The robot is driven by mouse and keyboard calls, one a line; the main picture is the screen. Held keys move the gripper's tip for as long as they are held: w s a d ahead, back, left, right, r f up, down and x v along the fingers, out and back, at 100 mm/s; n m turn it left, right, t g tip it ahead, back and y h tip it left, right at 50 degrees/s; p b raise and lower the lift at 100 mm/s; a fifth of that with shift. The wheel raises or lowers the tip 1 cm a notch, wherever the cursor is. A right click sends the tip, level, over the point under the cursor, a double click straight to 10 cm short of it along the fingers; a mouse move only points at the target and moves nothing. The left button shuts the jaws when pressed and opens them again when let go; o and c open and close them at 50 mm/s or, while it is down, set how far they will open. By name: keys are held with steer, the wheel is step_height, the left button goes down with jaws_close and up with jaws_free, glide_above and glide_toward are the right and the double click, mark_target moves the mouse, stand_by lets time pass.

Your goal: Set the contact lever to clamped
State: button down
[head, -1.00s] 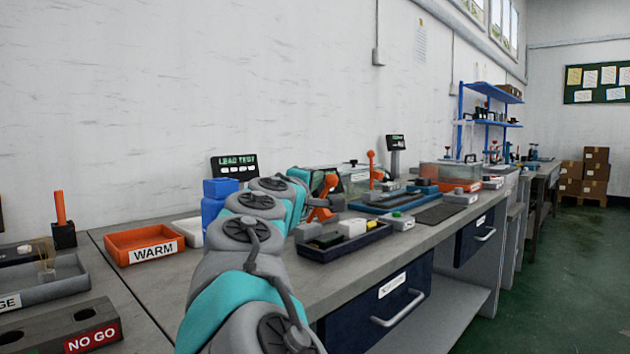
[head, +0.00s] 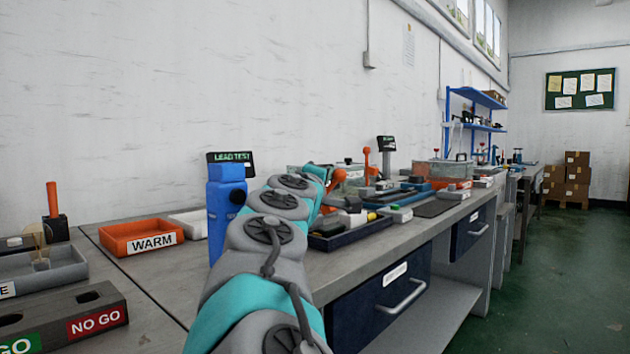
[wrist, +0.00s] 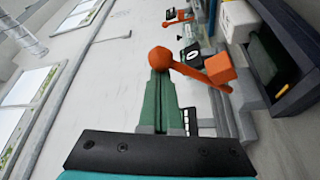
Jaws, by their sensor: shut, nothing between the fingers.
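In the wrist view, an orange lever (wrist: 190,70) with a round ball knob (wrist: 160,57) lies across the upper middle. My gripper (wrist: 159,78) points up the picture with its green fingers shut together. Its tips are at the ball knob and overlap it in the picture; I cannot tell whether they touch. In the head view, part of an orange lever (head: 338,178) shows just beyond the end of my arm, which hides my gripper there. I cannot read which position the lever is set to.
A dark tray (head: 350,238) with several parts stands right of my arm. A second orange lever (head: 367,155) stands further back. A blue device (head: 228,205), an orange WARM tray (head: 140,237) and a NO GO block (head: 75,312) are on the left. The floor (head: 570,270) at right is clear.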

steer(key=shift+s+d+f+b, duration=0.6)
steer(key=shift+s+d+f, duration=0.1)
steer(key=shift+f, duration=0.2)
steer(key=shift+s+d+f+b, duration=0.2)
steer(key=shift+d+f+b, duration=0.2)
steer(key=shift+f, duration=0.25)
steer(key=shift+s+d+f+b, duration=0.2)
steer(key=shift+d+f+b, duration=0.15)
steer(key=shift+f, duration=0.3)
